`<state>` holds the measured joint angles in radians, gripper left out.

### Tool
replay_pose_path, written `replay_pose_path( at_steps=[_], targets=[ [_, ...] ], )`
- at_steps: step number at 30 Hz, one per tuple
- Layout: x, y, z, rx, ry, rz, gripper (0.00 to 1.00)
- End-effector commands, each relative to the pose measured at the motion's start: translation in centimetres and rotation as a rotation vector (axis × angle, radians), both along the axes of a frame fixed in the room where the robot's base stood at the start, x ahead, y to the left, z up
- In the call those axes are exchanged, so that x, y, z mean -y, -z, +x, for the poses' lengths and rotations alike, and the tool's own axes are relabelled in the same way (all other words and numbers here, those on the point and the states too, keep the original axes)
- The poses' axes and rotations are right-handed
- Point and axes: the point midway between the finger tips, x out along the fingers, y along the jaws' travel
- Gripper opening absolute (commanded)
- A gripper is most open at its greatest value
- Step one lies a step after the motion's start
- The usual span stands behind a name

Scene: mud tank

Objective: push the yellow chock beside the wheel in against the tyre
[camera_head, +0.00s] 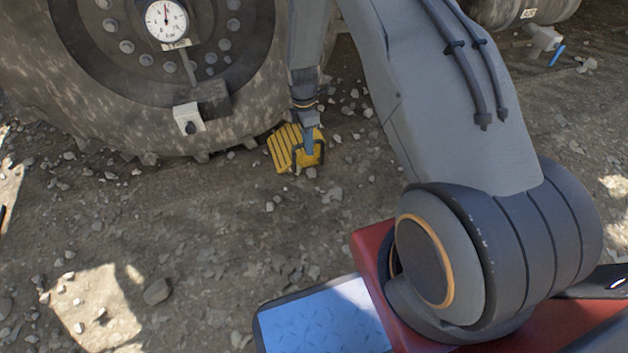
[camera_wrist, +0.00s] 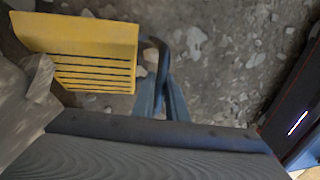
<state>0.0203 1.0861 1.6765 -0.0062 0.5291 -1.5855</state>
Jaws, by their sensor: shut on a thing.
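The yellow chock (camera_head: 283,150) is a ribbed wedge on the ground at the lower right of the big wheel's tyre (camera_head: 110,125). It also shows in the wrist view (camera_wrist: 95,50), with a dark handle (camera_wrist: 153,45) on its right side. My gripper (camera_head: 309,148) is shut on that handle; its fingers (camera_wrist: 165,98) reach it in the wrist view. A muddy tread block (camera_wrist: 40,80) lies close beside the chock's left edge. I cannot tell whether chock and tyre touch.
A round gauge (camera_head: 166,20) is on the wheel, with a white bracket (camera_head: 187,117) below it. Stones are scattered over the muddy ground. A grey tank (camera_head: 510,10) with a blue-handled valve (camera_head: 557,55) is at the top right. Ground in front of the chock is open.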

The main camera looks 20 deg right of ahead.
Motion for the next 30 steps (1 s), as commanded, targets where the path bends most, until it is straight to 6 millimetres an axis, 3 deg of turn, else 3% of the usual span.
replay_pose_path(
  at_steps=[21, 30],
  targets=[
    [0.0, 0.2, 7.6, 0.003, 0.000, 0.000, 0.00],
    [0.0, 0.0, 8.7, 0.007, 0.000, 0.000, 0.00]
  ],
)
